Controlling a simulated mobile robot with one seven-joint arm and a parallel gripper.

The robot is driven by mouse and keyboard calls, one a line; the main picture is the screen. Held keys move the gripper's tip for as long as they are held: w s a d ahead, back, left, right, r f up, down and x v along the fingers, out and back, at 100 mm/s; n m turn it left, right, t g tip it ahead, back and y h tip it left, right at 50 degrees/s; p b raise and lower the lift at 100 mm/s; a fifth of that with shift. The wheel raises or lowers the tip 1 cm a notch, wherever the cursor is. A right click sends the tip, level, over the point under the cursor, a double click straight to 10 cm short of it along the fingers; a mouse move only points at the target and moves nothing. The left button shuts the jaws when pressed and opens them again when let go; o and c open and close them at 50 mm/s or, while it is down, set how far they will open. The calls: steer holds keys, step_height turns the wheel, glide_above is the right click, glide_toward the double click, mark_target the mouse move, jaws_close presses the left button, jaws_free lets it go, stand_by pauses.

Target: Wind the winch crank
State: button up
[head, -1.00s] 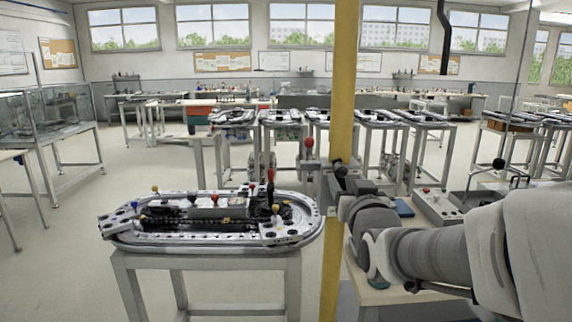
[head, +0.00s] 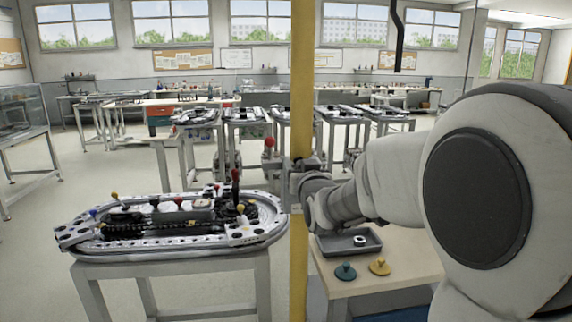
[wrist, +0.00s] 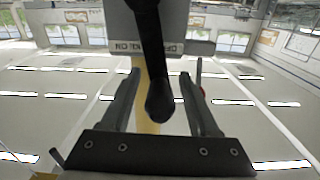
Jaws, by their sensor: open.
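A yellow post (head: 302,80) stands upright in the middle of the head view. Beside its left edge a red ball knob (head: 269,143) sits on a short grey stem, apparently the winch crank's handle. My gripper (head: 290,170) is at the post at the knob's height, small and partly merged with the grey parts there. In the wrist view my gripper (wrist: 159,78) has its two fingers apart. A black rounded bar (wrist: 160,100) runs down between them in the picture; I cannot tell whether they touch it. A sliver of red shows beside the right finger. The winch drum is not clearly visible.
An oval track (head: 175,240) with coloured knobs stands on a grey stand to the left. A table (head: 400,280) at right holds a dark tray (head: 345,243), a teal piece (head: 346,271) and a yellow piece (head: 379,267). My arm hides the far right. Floor at left is clear.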

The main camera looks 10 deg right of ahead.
jaws_close()
stand_by(1.3)
